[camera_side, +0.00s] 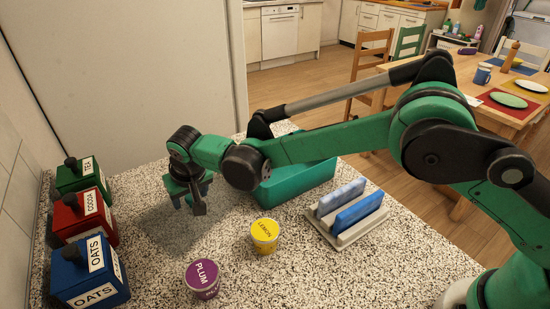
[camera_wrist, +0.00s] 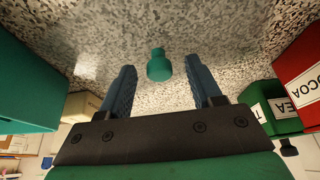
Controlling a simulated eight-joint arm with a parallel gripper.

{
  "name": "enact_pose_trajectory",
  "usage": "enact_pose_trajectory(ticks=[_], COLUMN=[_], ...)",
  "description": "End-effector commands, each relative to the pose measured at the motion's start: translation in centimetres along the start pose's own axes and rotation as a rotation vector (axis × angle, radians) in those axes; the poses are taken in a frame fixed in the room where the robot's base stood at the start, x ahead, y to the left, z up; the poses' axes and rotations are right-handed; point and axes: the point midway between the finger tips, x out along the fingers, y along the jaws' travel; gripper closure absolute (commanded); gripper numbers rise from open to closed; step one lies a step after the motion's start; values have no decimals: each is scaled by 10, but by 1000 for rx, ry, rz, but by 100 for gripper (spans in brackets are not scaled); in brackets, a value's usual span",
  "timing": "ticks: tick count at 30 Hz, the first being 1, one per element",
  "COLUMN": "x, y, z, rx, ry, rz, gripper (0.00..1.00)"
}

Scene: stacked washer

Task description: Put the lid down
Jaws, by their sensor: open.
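My gripper (camera_side: 188,194) hangs over the counter, between the canisters on the left and the teal box (camera_side: 318,177). In the wrist view its two fingers (camera_wrist: 160,75) stand apart. A small teal knob-shaped piece (camera_wrist: 159,68) shows between the fingertips against the counter; I cannot tell whether they touch it. No loose lid is plain to see. The green tea canister (camera_side: 80,178), red cocoa canister (camera_side: 72,218) and blue oats canister (camera_side: 80,283) each have a dark knob on top. The yellow lemon tub (camera_side: 265,236) and purple plum tub (camera_side: 203,280) stand with labelled tops.
A pale rack (camera_side: 340,238) with two blue upright pieces stands right of the lemon tub. My arm crosses in front of the teal box. A wall borders the counter at left and back. Bare speckled counter (camera_side: 150,262) lies between the canisters and tubs.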

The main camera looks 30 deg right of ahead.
Motion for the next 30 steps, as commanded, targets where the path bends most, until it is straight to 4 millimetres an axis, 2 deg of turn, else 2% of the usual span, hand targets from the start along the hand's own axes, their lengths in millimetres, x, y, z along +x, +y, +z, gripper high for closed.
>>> enact_pose_trajectory(ticks=[5, 18, 23, 26, 29, 30], x=[-18, -101, -117, -126, -140, -148], y=[0, 0, 0, 9, 35, 50], z=[-1, 0, 0, -1, 0, 1], rx=[-1, -1, 0, 4, 13, 17], ry=[0, -1, 0, 4, 15, 23], rz=[0, 0, 0, -1, -4, -7], gripper=[42, 42, 42, 42, 42, 42])
